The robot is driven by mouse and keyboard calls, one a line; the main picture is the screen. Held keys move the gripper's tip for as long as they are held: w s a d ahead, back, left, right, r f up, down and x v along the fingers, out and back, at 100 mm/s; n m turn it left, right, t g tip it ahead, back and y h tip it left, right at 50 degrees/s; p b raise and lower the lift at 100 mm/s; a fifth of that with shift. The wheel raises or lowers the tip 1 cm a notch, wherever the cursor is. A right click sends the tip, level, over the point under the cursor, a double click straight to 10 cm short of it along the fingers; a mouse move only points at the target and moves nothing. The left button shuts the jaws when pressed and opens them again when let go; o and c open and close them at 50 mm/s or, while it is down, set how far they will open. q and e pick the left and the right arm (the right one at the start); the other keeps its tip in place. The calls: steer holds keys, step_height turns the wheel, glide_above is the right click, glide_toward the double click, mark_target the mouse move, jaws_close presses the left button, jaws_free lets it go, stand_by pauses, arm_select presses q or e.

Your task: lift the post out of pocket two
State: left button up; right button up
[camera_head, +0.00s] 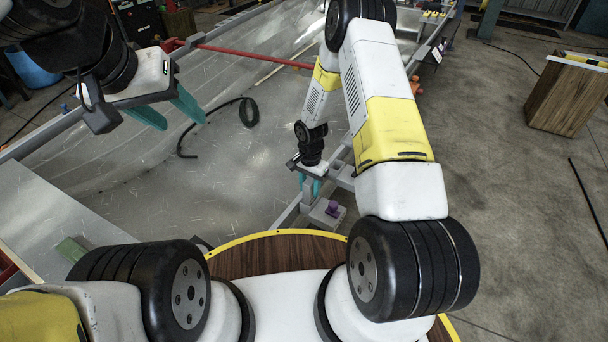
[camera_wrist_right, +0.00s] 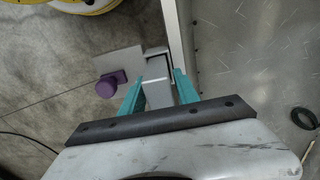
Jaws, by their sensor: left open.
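My right gripper (camera_wrist_right: 159,80) points down over the grey frame. Its teal fingers stand on both sides of a light grey square post (camera_wrist_right: 158,96) and appear shut on it. In the head view the right gripper (camera_head: 311,182) is small, and the wrist partly hides the post. I cannot tell which pocket the post stands in or how deep it sits. A purple knob (camera_wrist_right: 108,85) sits on a grey plate (camera_wrist_right: 121,62) beside it; the knob also shows in the head view (camera_head: 333,208). My left gripper (camera_head: 168,108) is open and empty at the upper left, above the sheet metal.
The bare metal hull panel (camera_head: 240,165) fills the middle, with a black cable (camera_head: 249,112) and a red bar (camera_head: 255,56) on it. Grey rails edge the hull. A wooden box (camera_head: 568,95) stands at the right on open concrete floor. A wooden, yellow-edged top (camera_head: 262,254) is in front.

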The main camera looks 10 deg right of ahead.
jaws_close()
stand_by(1.1)
